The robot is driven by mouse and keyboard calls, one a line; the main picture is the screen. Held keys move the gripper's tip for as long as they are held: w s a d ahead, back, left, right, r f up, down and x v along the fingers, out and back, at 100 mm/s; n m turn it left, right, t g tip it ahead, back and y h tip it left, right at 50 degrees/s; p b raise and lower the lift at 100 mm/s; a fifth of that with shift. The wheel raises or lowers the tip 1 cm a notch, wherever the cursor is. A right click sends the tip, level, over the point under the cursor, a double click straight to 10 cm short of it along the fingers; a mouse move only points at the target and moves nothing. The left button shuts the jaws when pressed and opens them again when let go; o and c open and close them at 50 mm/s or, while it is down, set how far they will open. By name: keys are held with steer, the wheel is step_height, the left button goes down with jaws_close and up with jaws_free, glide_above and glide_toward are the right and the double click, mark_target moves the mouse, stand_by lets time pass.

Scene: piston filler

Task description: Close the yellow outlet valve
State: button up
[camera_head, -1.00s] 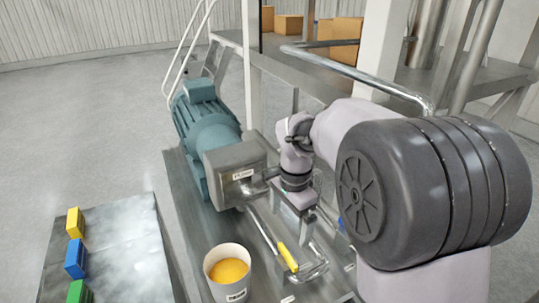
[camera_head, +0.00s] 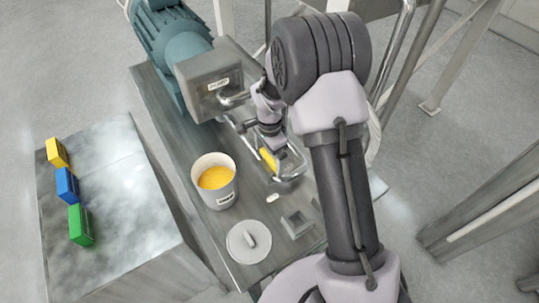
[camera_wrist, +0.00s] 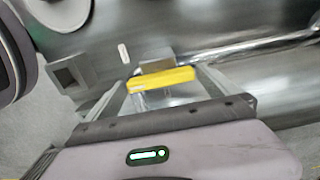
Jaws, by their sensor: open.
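The yellow valve handle (camera_head: 267,159) is a short bar by the metal pipework, below and right of the pump box in the head view. In the wrist view the yellow handle (camera_wrist: 161,79) lies crosswise just ahead of my gripper (camera_wrist: 163,84), spanning the gap between its two spread fingers. My gripper (camera_head: 279,166) is open and empty, low over the pipework beside the handle in the head view. Its fingers are small there and partly hide the valve. I cannot tell whether they touch the handle.
A white bucket (camera_head: 225,197) of orange-yellow contents stands left of the valve. A round lid (camera_head: 249,241) and a small square metal holder (camera_head: 297,223) lie nearer. The pump box (camera_head: 208,83) stands behind. Yellow, blue (camera_head: 67,186) and green boxes sit on a left table (camera_head: 125,215).

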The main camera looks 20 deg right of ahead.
steer(key=shift+f, duration=0.1)
steer(key=shift+c, duration=0.9)
steer(key=c, duration=0.9)
